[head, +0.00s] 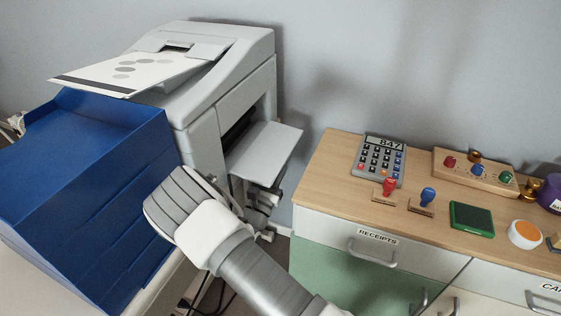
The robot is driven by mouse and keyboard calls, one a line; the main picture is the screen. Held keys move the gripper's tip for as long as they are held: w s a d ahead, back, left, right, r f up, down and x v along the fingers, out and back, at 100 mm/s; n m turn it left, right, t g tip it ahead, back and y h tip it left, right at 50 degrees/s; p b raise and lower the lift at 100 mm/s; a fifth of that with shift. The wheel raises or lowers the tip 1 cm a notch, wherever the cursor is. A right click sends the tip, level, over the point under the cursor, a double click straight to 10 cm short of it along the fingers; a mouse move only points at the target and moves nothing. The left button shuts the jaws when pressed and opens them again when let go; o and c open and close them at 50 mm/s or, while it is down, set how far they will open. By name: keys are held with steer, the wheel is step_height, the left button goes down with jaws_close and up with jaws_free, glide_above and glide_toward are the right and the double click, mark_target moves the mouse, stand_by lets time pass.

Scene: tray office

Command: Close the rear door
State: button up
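The grey printer (206,138) stands against the wall at the left back. A light grey door panel (266,150) on its right side is open. It is folded down and sticks out to the right, with a dark opening (238,128) behind it. My arm reaches up from the bottom edge to in front of the printer's lower right side. I cannot tell whether my gripper touches the door.
A blue tray stack (85,190) stands in front of the printer, close left of my arm. A wooden-topped cabinet (335,165) with a calculator (381,161) and stamps is on the right. A narrow gap with cables lies between printer and cabinet.

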jaws_close()
stand_by(1.1)
